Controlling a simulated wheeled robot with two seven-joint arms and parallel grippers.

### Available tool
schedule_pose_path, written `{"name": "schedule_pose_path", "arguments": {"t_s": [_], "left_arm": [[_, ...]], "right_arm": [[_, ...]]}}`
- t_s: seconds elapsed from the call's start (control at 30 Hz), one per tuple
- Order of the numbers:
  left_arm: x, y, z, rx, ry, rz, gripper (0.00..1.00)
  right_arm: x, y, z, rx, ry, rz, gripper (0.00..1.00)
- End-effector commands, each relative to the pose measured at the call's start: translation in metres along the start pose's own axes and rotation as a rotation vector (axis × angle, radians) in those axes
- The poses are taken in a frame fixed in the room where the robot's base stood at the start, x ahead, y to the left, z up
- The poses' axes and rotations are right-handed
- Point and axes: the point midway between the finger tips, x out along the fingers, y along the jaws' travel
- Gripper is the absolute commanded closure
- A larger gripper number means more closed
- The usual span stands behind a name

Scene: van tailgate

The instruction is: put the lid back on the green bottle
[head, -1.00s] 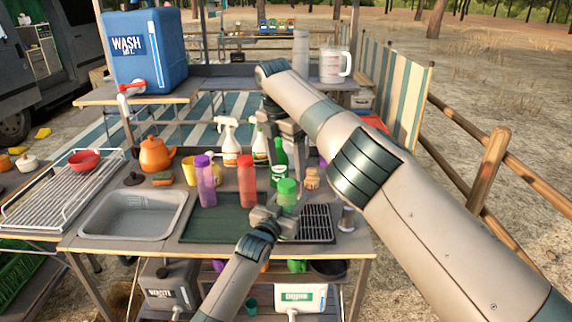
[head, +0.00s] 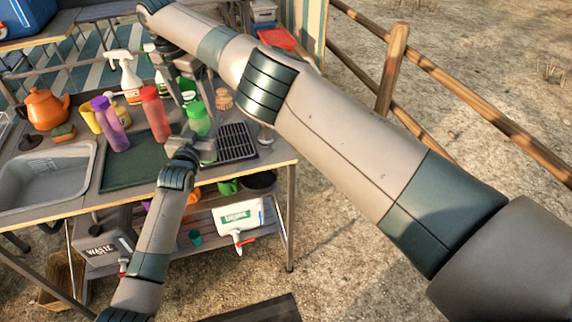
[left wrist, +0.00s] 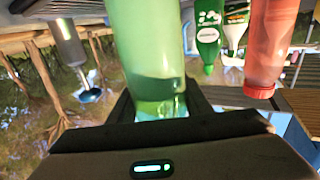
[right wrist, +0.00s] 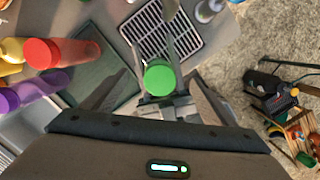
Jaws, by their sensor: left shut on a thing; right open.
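The green bottle (head: 198,121) stands upright at the front of the counter. My left gripper (head: 199,145) is shut on it; in the left wrist view, the bottle (left wrist: 148,45) fills the space between the fingers. In the right wrist view, a round, flat bright green top (right wrist: 160,78), apparently the lid, shows at the bottle's upper end. I cannot tell whether it is fully seated. My right gripper (head: 190,90) is open above and behind the bottle, its fingers apart on either side of the green top in its wrist view. No separate loose lid shows.
A red bottle (head: 156,112) and a purple bottle (head: 110,124) stand left of the green bottle. A black drain grate (head: 236,142) lies to its right, a green mat (head: 130,168) and sink (head: 45,178) to its left. Spray and soap bottles stand behind.

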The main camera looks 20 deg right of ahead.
Motion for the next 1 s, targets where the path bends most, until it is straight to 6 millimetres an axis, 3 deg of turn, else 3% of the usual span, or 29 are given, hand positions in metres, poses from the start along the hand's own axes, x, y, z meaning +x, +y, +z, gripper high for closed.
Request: {"name": "schedule_pose_path", "arguments": {"t_s": [0.77,1.0], "left_arm": [[0.0,0.0,0.001,-0.001,-0.001,0.0,1.0],[0.0,0.0,0.001,-0.001,-0.001,0.0,1.0]], "right_arm": [[-0.001,-0.003,0.002,-0.867,-0.001,0.135,0.21],[-0.039,-0.002,0.008,-0.886,-0.003,0.139,0.21]]}}
